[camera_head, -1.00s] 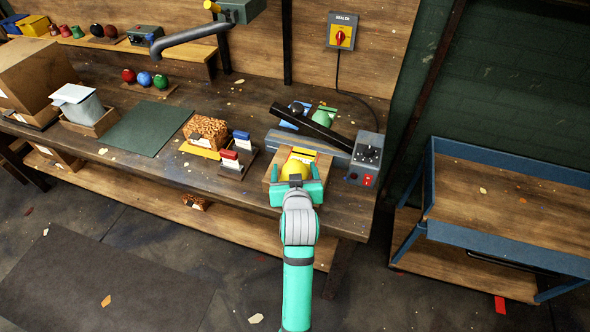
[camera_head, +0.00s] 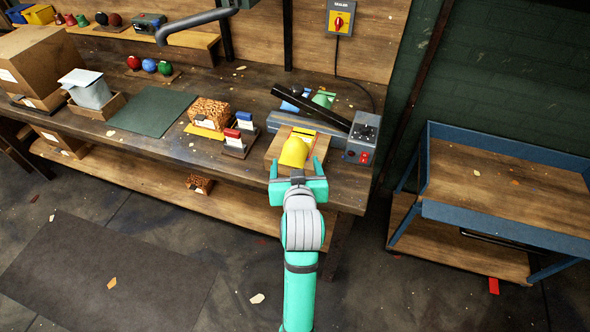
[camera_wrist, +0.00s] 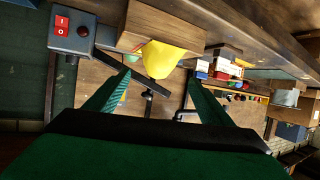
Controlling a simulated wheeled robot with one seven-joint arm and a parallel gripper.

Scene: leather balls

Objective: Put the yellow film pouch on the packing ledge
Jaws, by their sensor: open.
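The yellow film pouch (camera_head: 294,151) lies on a light wooden block-like ledge (camera_head: 275,157) in front of the sealer. In the wrist view, which looks upside down, the pouch (camera_wrist: 165,60) is against the edge of the wooden ledge (camera_wrist: 180,27) and bulges past it. I cannot tell if this is the packing ledge. My gripper (camera_head: 295,168) is open on the near side of the pouch, with its fingers to either side and apart from it. The wrist view shows the open gripper (camera_wrist: 159,80) with nothing held between its fingers.
A sealer (camera_head: 315,125) with a grey control box (camera_head: 361,139) stands just behind and right. A card holder (camera_head: 236,146) and a patterned block (camera_head: 209,113) stand left. A green mat (camera_head: 150,113) lies further left. A blue-framed cart (camera_head: 505,185) is at right.

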